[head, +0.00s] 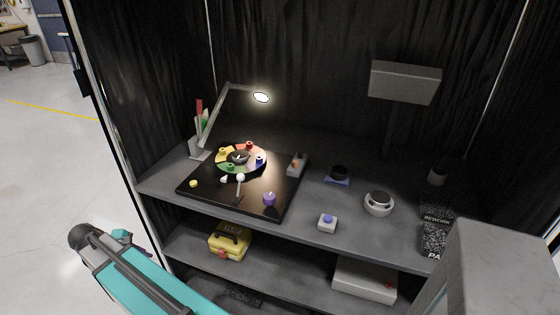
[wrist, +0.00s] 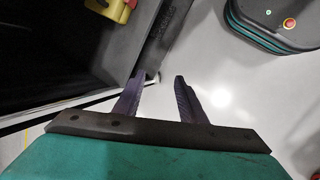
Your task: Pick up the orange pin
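A small orange spot (head: 296,160) shows on a grey block at the right side of the black board (head: 265,178); it is too small to tell surely whether it is the orange pin. On the board, a colour wheel (head: 241,158) carries small red, yellow, green and blue pegs. A yellow piece (head: 193,184) and a purple piece (head: 269,199) stand apart near the board's edges. My gripper (wrist: 160,79) is open and empty in the wrist view, its two dark purple fingers apart above the floor. It is away from the board, outside the bench. No pin shows in the wrist view.
A lamp (head: 229,87) arches over the board, and a small white-headed stand (head: 239,180) rises at its front. A yellow case (head: 230,242) lies on the lower shelf.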

